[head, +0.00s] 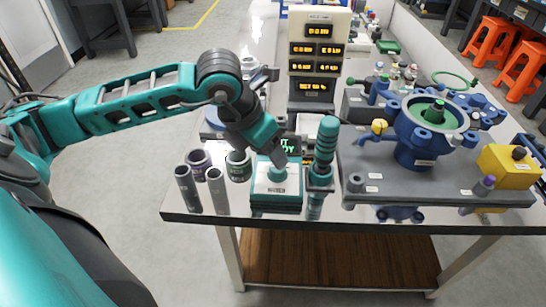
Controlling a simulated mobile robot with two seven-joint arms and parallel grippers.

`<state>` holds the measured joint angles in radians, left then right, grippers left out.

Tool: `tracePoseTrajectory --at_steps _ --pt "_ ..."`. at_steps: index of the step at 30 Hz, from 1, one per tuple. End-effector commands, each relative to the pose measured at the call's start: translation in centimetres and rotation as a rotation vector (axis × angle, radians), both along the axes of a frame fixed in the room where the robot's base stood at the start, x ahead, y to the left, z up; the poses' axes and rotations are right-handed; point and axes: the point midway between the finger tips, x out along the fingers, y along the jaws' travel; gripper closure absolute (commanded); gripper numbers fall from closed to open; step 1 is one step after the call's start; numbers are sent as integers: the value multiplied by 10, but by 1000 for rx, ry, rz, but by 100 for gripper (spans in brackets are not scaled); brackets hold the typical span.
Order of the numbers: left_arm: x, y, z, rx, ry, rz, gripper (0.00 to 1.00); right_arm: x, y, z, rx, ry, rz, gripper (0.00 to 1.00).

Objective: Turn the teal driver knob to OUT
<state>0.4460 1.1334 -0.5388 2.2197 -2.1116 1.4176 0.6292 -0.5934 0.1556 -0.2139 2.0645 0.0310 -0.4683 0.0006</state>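A low teal-and-white box (262,204) stands near the table's front edge, with a small teal knob (279,174) on its pale top. The knob's pointer and any OUT mark are too small to read. My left gripper (279,163) reaches in from the left and points down over the knob, very close to it. I cannot tell whether its fingers touch the knob or are shut. A ribbed teal handle (326,139) stands upright just right of the box. My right gripper is not in view.
Several upright cylinders (187,190) stand left of the box. A grey base (440,190) with a blue valve body (418,155) fills the right side. A panel of amber displays (318,32) rises behind. A yellow block (508,165) sits at the right.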

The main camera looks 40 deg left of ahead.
Motion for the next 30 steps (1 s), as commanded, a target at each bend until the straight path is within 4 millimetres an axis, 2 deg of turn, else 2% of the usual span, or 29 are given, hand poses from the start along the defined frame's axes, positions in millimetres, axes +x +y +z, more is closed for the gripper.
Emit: tracePoseTrajectory --at_steps 1,3,10,15,30 --pt "-4 2 14 3 -4 1 36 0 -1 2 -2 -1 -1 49" --pt "-10 4 27 2 -4 0 36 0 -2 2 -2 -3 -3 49" --pt "-22 7 58 0 -2 1 36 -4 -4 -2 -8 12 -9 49" --pt "-26 8 64 0 1 1 36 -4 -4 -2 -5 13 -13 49" --pt "-26 8 64 -1 1 0 36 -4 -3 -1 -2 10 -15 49"
